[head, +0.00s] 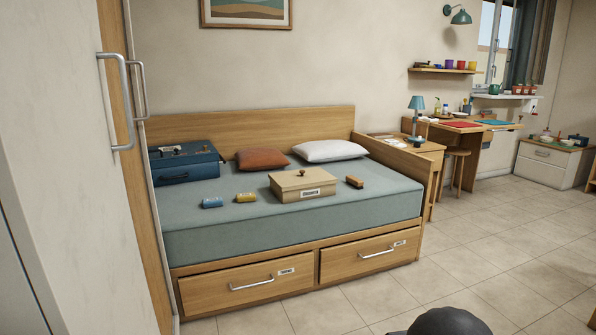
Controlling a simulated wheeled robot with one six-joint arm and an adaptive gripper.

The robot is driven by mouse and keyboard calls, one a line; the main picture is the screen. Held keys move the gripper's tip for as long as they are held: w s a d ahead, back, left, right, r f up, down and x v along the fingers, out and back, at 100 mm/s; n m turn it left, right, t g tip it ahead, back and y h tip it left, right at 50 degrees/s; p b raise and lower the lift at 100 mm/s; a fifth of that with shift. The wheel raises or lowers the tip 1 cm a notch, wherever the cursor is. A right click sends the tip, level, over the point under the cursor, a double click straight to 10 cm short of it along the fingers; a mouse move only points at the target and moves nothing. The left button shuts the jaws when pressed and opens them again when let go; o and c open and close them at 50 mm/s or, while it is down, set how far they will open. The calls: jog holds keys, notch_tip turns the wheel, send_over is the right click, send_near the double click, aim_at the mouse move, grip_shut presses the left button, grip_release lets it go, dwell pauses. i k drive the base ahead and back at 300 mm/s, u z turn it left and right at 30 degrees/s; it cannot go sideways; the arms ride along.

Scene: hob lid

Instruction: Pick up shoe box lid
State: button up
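A beige box with a label on its front, likely the shoe box (318,194), stands on the bed in the head view. The label is too small to read with certainty. My gripper is not in view, and nothing is seen touching the lid.
The bed (240,230) also holds a blue case (185,172), blue and yellow rolls (246,197), a brown brush-like block (354,182) and two pillows. Two drawers form its front. A tall cabinet (60,120) stands at left. Tiled floor (480,250) is open at right.

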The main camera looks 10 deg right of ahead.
aim_at(288, 181)
jog(key=i, duration=0.4)
jog(key=z, duration=0.55)
jog(key=i, duration=2.85)
jog(key=u, duration=2.75)
